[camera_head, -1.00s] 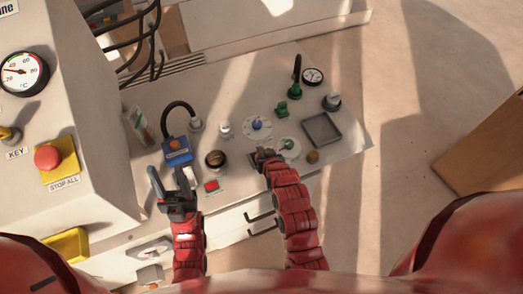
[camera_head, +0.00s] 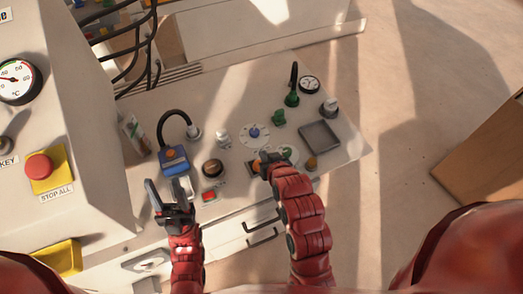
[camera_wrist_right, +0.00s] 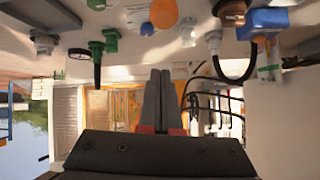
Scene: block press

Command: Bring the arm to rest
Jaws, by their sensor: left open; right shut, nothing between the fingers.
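My right gripper (camera_head: 270,160) is over the front part of the light control panel (camera_head: 345,150), between the dial with the blue knob and the panel's front edge. In the right wrist view its fingers (camera_wrist_right: 158,98) are together with nothing between them. An orange knob (camera_head: 256,166) shows right beside the fingertips; whether they touch it I cannot tell. My left gripper (camera_head: 168,192) is open and empty near the panel's front left, left of a red button (camera_head: 209,197). Both red arms reach forward from the bottom of the head view.
The panel carries a blue box (camera_head: 174,162) with a cable, a brown knob (camera_head: 212,168), a blue-knobbed dial (camera_head: 254,132), green fittings (camera_head: 291,99) and a grey tray (camera_head: 320,136). A cabinet with a stop button (camera_head: 39,167) stands left.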

